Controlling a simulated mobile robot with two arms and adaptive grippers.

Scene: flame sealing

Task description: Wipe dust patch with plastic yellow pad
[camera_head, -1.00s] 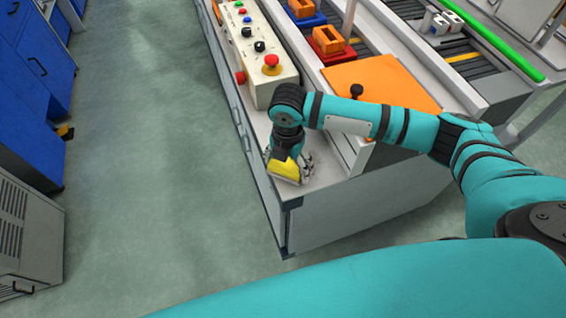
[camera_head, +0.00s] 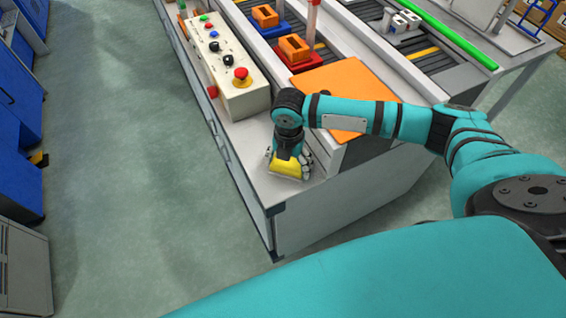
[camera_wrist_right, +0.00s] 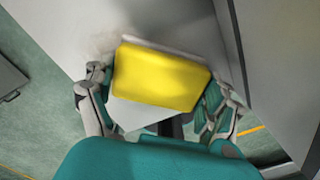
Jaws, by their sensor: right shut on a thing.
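The yellow pad (camera_head: 286,167) with a pale underside is held by my right gripper (camera_head: 290,158) at the near end of the white workbench top (camera_head: 250,138). In the right wrist view the pad (camera_wrist_right: 162,76) sits between the two fingers of the gripper (camera_wrist_right: 156,98), which is shut on it. The pad is low over the bench top; I cannot tell whether it touches. A faint brownish dust patch (camera_wrist_right: 103,42) shows on the white surface just beyond the pad's upper left corner. The head view does not show the patch clearly. My left gripper is out of view.
A control box (camera_head: 226,72) with a red emergency button stands on the bench just beyond the gripper. An orange plate (camera_head: 345,82) lies to the right, beside conveyors with orange blocks in coloured trays. Open floor (camera_head: 130,150) lies left of the bench.

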